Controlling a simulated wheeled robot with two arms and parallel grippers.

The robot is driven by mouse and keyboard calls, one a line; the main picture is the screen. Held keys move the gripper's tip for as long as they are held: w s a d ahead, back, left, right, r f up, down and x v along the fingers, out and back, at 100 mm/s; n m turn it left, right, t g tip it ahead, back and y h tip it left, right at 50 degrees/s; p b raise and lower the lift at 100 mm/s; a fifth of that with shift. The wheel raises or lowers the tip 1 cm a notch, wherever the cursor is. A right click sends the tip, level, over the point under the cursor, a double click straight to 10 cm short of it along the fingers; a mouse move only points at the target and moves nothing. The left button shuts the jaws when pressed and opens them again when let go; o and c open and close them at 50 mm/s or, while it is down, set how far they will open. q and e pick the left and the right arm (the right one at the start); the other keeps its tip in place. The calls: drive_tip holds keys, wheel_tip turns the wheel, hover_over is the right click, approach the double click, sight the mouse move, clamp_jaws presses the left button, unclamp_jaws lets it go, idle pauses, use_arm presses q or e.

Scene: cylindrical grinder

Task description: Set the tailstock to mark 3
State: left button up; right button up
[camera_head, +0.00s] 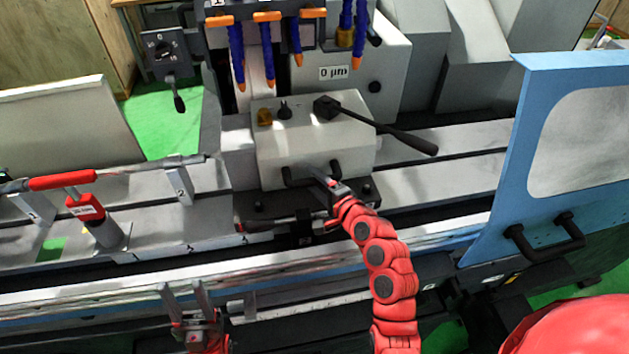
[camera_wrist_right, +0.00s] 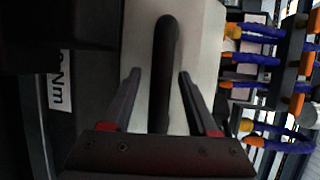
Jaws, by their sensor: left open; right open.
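The tailstock (camera_head: 310,140) is a grey block on the machine bed, with a black lever and knobs on top and a black bar handle (camera_head: 292,178) low on its front. My right gripper (camera_head: 326,180) is at this handle, coming from the front. In the right wrist view, the handle (camera_wrist_right: 164,70) stands between the two open fingers (camera_wrist_right: 158,85), with gaps at both sides. My left gripper (camera_head: 198,298) is open and empty, low in the head view, in front of the bed. A scale strip (camera_head: 315,307) runs along the bed's front; its marks are too small to read.
A blue door (camera_head: 560,150) with a black handle stands at the right. Blue hoses with orange tips (camera_head: 268,50) hang behind the tailstock. A red-handled bar (camera_head: 62,181) and labelled supports (camera_head: 180,184) are at the left. The bed right of the tailstock is clear.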

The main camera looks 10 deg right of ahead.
drive_tip(key=shift+s, duration=0.15)
drive_tip(key=p+v, duration=0.1)
drive_tip(key=v, duration=1.6)
drive_tip(key=shift+r+p, duration=0.15)
drive_tip(key=shift+p, duration=0.2)
